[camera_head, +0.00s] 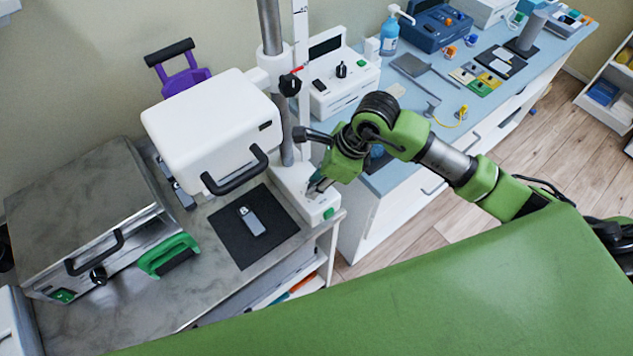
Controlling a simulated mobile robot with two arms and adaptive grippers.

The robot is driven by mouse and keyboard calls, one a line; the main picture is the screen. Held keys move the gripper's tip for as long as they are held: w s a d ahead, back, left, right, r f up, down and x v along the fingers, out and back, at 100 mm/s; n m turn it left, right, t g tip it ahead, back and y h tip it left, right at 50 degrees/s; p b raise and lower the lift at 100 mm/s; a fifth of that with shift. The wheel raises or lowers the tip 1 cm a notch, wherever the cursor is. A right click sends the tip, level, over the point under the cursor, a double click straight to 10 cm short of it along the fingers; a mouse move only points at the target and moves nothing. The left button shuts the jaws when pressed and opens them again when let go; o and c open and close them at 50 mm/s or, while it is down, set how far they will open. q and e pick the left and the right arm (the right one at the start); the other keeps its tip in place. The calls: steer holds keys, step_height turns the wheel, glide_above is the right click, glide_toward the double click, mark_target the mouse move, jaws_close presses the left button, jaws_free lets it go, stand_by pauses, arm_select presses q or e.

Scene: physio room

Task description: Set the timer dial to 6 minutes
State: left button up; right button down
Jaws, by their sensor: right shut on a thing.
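My right gripper (318,184) reaches down from the right onto the top of a white control box (294,190) at the foot of the metal column. It is shut on a small part there, which appears to be the timer dial. The fingers hide the dial, so its pointer and minute marks cannot be read. A green button (328,213) shows on the box's front corner, just below the fingers. My left gripper is not in view.
A white heater head (217,135) with a black handle overhangs the steel counter left of my gripper. A black mat (228,240) holds a grey device (251,220). Another white unit with a black knob (341,70) stands behind.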

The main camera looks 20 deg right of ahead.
steer(key=m+t+b, duration=0.1)
steer(key=m+b, duration=0.1)
steer(key=m, duration=0.1)
steer(key=m+h+b, duration=0.1)
steer(key=m, duration=0.1)
steer(key=shift+a+f+m+t+b, duration=0.1)
steer(key=shift+a+m+t+b, duration=0.1)
steer(key=shift+m+t+b, duration=0.2)
steer(key=m+h+b, duration=0.1)
steer(key=m, duration=0.1)
steer(key=m+h+b, duration=0.1)
steer(key=m, duration=0.2)
steer(key=shift+a+t+b, duration=0.15)
steer(key=shift+t+b, duration=0.15)
steer(key=shift+s+r+m+h, duration=0.1)
steer(key=shift+r+m+h, duration=0.1)
steer(key=shift+m+h, duration=0.65)
steer(key=shift+m, duration=0.65)
steer(key=shift+r+m+h+p, duration=0.15)
steer(key=shift+m+h+p, duration=0.2)
steer(key=shift+m+p, duration=0.6)
steer(key=shift+a+m+h+p, duration=0.1)
steer(key=shift+m+h+p, duration=0.25)
steer(key=shift+m, duration=0.6)
steer(key=shift+f, duration=0.2)
